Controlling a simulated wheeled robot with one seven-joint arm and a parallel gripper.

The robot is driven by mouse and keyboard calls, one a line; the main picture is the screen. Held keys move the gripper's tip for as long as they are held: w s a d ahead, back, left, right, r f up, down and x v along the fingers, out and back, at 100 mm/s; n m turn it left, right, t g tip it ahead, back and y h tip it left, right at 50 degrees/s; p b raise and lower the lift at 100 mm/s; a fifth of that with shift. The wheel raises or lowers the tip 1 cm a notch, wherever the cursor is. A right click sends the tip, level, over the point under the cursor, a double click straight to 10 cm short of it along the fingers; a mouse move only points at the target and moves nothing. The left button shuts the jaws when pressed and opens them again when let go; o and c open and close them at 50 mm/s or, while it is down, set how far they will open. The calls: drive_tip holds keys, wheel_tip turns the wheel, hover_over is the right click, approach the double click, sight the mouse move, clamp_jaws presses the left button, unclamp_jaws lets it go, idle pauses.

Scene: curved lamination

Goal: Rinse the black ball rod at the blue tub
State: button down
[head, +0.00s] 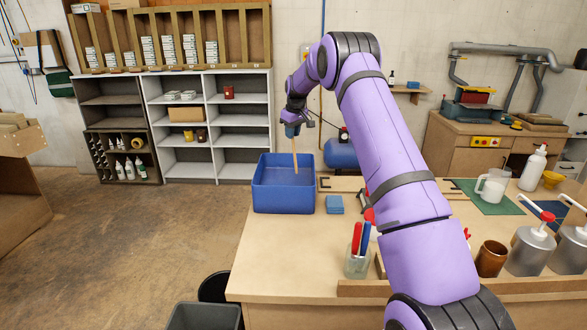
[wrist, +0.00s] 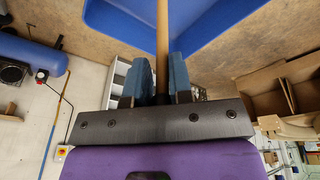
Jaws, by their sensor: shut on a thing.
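My gripper (head: 292,131) is shut on a thin wooden rod (head: 295,156) above the blue tub (head: 284,201). The rod hangs nearly upright, and its lower part shows in front of the tub's inner wall. I cannot make out a black ball on it or whether its tip touches anything. In the wrist view the two blue fingers of my gripper (wrist: 161,66) close on the pale wooden rod (wrist: 162,28), which runs out of the top of the picture. The tub's blue wall (wrist: 108,22) shows beside it.
A blue sponge-like block (head: 335,205) lies right of the tub on the workbench (head: 290,258). A glass jar (head: 357,264) with red and blue handles stands nearer. Pump cans (head: 531,250) and a white jug (head: 493,188) stand at right. Dark bins (head: 204,316) are below the bench.

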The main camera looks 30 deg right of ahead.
drive_tip(key=shift+w+v, duration=0.2)
drive_tip(key=shift+v, duration=0.8)
drive_tip(key=shift+w+v, duration=0.2)
drive_tip(key=shift+v, duration=0.8)
drive_tip(key=shift+w+v, duration=0.2)
drive_tip(key=shift+v, duration=0.8)
drive_tip(key=shift+r, duration=0.15)
drive_tip(key=shift+w+v, duration=0.2)
drive_tip(key=shift+v, duration=0.75)
drive_tip(key=shift+w+v, duration=0.2)
drive_tip(key=shift+v, duration=0.75)
